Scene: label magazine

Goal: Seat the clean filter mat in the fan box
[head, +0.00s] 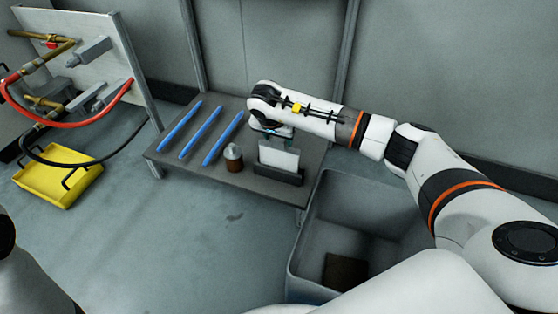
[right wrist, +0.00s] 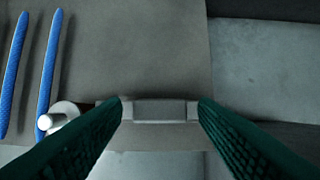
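The clean filter mat (head: 279,157) is a pale upright sheet standing in a dark holder (head: 277,175) at the front right of the low table. My right gripper (head: 271,133) is over its top edge. In the right wrist view, the fingers of my right gripper (right wrist: 160,103) are spread on either side of a grey bar with pale ends (right wrist: 160,110), seemingly the mat's top or its holder. I cannot tell whether they touch it. My left gripper is out of view. I cannot make out a fan box.
The grey table (head: 180,160) also bears three blue rods (head: 202,134) and a brown bottle (head: 233,157) left of the mat. A grey bin (head: 305,250) with a brown square piece (head: 346,270) stands at the right. A pipe panel (head: 85,50) and yellow tray (head: 60,180) are at left.

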